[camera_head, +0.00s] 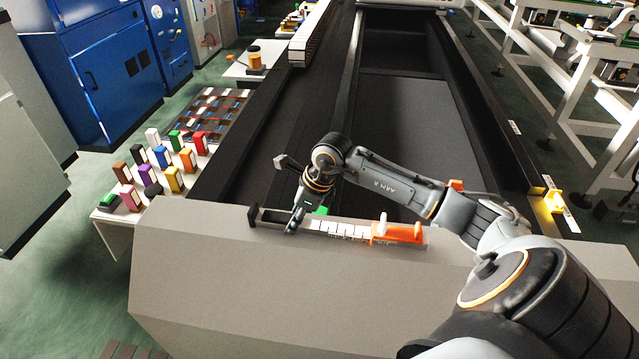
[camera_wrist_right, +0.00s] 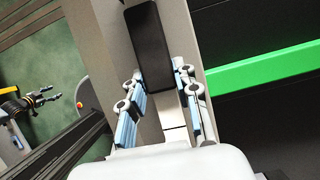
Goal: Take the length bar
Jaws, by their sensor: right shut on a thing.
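The length bar (camera_head: 342,229) lies along the top of the grey ledge. It has a white segmented middle, an orange part (camera_head: 398,232) at its right end and a black block at its left end. My right gripper (camera_head: 291,228) is shut on the bar near that black end. In the wrist view, the right gripper's fingers (camera_wrist_right: 162,112) sit on both sides of the pale bar (camera_wrist_right: 174,118), with the black block (camera_wrist_right: 150,48) just beyond. My left gripper (camera_wrist_right: 48,95) shows small at the left of the wrist view, its fingers apart and empty.
The grey ledge (camera_head: 300,290) borders a dark conveyor bed (camera_head: 410,120). A white table (camera_head: 118,232) with several coloured blocks stands at left. Blue cabinets (camera_head: 110,70) stand behind it. A green strip (camera_wrist_right: 265,66) crosses the wrist view. White frames (camera_head: 560,75) stand at right.

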